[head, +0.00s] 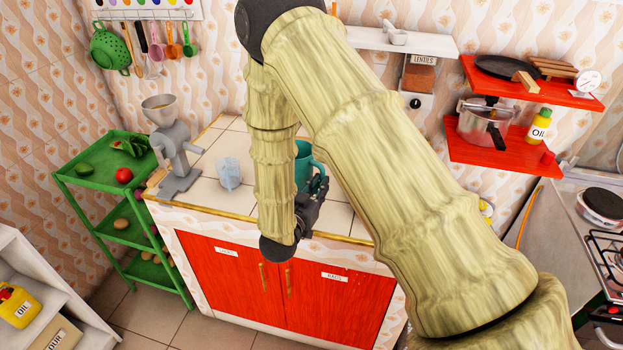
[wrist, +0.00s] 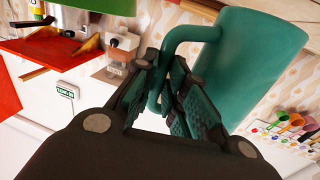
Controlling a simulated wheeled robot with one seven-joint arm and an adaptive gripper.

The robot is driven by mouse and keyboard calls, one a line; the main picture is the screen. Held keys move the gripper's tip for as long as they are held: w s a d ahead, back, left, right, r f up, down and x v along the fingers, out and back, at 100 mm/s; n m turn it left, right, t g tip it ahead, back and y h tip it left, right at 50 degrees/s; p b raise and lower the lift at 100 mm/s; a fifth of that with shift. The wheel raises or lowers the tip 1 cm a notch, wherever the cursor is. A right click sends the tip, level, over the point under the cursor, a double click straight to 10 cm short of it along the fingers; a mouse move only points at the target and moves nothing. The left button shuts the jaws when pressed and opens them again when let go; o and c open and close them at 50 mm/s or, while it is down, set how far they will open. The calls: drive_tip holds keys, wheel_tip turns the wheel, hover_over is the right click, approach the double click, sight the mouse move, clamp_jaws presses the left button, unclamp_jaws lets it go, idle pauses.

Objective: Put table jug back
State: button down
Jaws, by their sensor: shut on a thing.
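The teal jug (head: 303,160) shows in the head view at the tiled counter, partly hidden behind my arm. In the wrist view the jug (wrist: 250,65) fills the upper right, with its handle running between my fingers. My gripper (wrist: 168,92) is shut on that handle. In the head view my gripper (head: 318,188) is at the jug's lower right side, near the counter's front edge. I cannot tell whether the jug's base touches the counter.
A clear measuring cup (head: 228,172) and a grey grinder (head: 178,150) stand on the counter (head: 215,198) left of the jug. A green cart (head: 75,178) stands at the left. Red wall shelves (head: 490,157) with a pot and oil hang at the right.

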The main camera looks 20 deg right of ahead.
sight(309, 178)
drive_tip(key=w, duration=0.2)
drive_tip(key=w+p, duration=0.1)
drive_tip(key=w, duration=0.1)
drive_tip(key=w+p, duration=0.1)
drive_tip(key=w, duration=0.1)
drive_tip(key=shift+w+d+f, duration=0.1)
drive_tip(key=shift+w+d, duration=0.15)
drive_tip(key=shift+w, duration=0.05)
drive_tip(key=shift+s+f+p, duration=0.1)
drive_tip(key=shift+f+p, duration=0.85)
drive_tip(key=shift+f, duration=1.05)
drive_tip(key=c, duration=1.5)
unclamp_jaws()
drive_tip(key=shift+o, duration=0.2)
drive_tip(key=shift+s+a, duration=0.15)
drive_tip(key=shift+a, duration=0.05)
drive_tip(key=b+v, duration=0.5)
drive_tip(key=v, duration=0.6)
drive_tip(key=shift+s+a, duration=0.15)
drive_tip(key=shift+s, duration=0.05)
